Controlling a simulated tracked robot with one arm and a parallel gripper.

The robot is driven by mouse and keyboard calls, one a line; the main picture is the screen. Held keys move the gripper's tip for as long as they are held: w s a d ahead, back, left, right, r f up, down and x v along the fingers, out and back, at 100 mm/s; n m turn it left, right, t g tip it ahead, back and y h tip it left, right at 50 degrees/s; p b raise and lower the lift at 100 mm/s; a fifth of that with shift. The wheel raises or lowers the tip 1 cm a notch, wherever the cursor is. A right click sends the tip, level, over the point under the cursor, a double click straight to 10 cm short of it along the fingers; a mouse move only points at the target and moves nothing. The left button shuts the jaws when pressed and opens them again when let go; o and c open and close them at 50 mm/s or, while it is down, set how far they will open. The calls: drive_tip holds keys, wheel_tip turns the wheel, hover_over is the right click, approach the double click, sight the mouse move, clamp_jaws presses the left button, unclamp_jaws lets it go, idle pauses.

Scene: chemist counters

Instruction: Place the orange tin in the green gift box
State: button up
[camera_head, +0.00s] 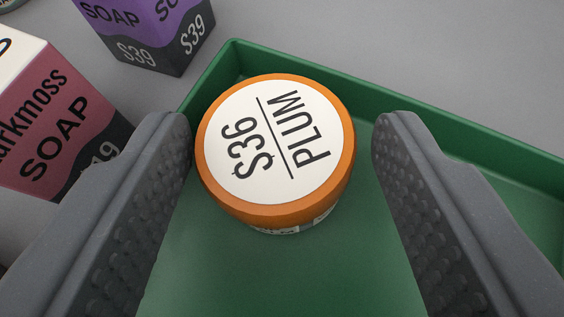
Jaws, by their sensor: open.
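The orange tin (276,153) has an orange rim and a white lid that reads "S36 PLUM". It sits upright inside the green gift box (450,155), near the box's far left corner. My gripper (282,135) is open, with one dark grey finger to the left of the tin and one to the right. A gap shows between the tin and the right finger; the left finger's tip is close to the tin, and I cannot tell whether it touches. The near part of the box lies outside the view.
A dark pink soap box (55,125) stands at the left, just outside the green box. A purple soap box (150,30) stands behind it at the top left. The grey counter (400,40) is clear beyond the green box's far wall.

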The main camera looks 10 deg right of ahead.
drive_tip(key=p+v, duration=0.2)
drive_tip(key=v, duration=1)
drive_tip(key=w+d+r, duration=0.1)
drive_tip(key=d+r, duration=0.5)
drive_tip(key=r, duration=0.7)
drive_tip(key=s+d+r+n+t+y, duration=0.1)
drive_tip(key=s+d+r, duration=0.3)
drive_tip(key=r, duration=0.6)
drive_tip(key=s+d+r+n+t+y, duration=0.1)
drive_tip(key=s+d+r, duration=0.3)
drive_tip(key=d+r, duration=0.3)
drive_tip(key=s+d+r+t, duration=0.1)
drive_tip(key=s+d+r, duration=0.2)
drive_tip(key=r, duration=1)
drive_tip(key=d, duration=0.2)
drive_tip(key=shift+s+d+n+t+y, duration=0.3)
drive_tip(key=shift+s+d+n+y, duration=0.05)
drive_tip(key=shift+s+n+y, duration=0.05)
drive_tip(key=shift+a+r, duration=0.1)
